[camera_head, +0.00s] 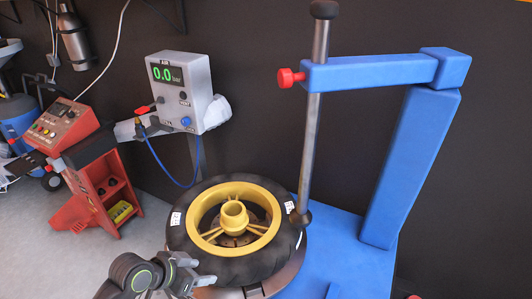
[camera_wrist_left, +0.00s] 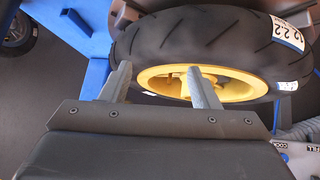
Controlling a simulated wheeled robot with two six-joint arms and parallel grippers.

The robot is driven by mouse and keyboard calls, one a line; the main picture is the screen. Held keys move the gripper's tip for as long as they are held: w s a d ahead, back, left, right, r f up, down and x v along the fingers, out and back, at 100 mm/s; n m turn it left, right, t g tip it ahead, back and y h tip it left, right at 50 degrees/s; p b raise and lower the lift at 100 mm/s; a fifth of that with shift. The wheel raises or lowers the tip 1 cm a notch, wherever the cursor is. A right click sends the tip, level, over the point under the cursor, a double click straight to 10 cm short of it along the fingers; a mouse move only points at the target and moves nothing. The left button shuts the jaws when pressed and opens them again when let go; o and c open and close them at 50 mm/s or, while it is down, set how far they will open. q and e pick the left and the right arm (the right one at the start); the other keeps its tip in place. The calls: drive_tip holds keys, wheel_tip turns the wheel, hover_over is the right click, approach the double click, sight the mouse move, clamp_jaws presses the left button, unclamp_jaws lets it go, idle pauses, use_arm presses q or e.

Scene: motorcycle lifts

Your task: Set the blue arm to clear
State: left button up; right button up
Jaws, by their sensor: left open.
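The blue arm (camera_head: 370,72) runs level from the top of a blue post (camera_head: 410,170) to a grey upright rod (camera_head: 316,115). A red knob (camera_head: 288,77) sits on the arm's left end. The rod's dark foot (camera_head: 300,217) is at the right edge of a black tyre (camera_head: 183,222) with a yellow rim (camera_head: 222,190); I cannot tell if they touch. My left gripper (camera_head: 192,278) is open, low at the tyre's front left, well below the arm. In the left wrist view, its two fingers (camera_wrist_left: 158,68) are apart and empty before the tyre (camera_wrist_left: 200,40). My right gripper is not seen.
A grey gauge box (camera_head: 180,90) reading 0.0 bar stands behind the tyre, with a blue hose (camera_head: 165,170). A red machine (camera_head: 95,165) is at the left. The blue base (camera_head: 340,255) lies right of the tyre. Space left of the arm is open.

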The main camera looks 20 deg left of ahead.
use_arm(q)
drive_tip(key=w+d+r+m+h, duration=0.1)
drive_tip(key=w+r+m+h, duration=0.15)
drive_tip(key=w+r, duration=0.35)
drive_tip(key=m+t+h, duration=0.2)
drive_tip(key=m+h, duration=0.3)
drive_tip(key=h, duration=0.4)
approach(280, 80)
drive_tip(key=v, duration=0.6)
drive_tip(key=p+x, duration=0.7)
drive_tip(key=x, duration=0.8)
drive_tip(key=shift+w+d, duration=0.15)
drive_tip(key=shift+w, duration=0.05)
drive_tip(key=shift+p+x, duration=0.4)
drive_tip(key=shift+x, duration=0.4)
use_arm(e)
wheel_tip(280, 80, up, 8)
use_arm(q)
drive_tip(key=shift+c, duration=0.4)
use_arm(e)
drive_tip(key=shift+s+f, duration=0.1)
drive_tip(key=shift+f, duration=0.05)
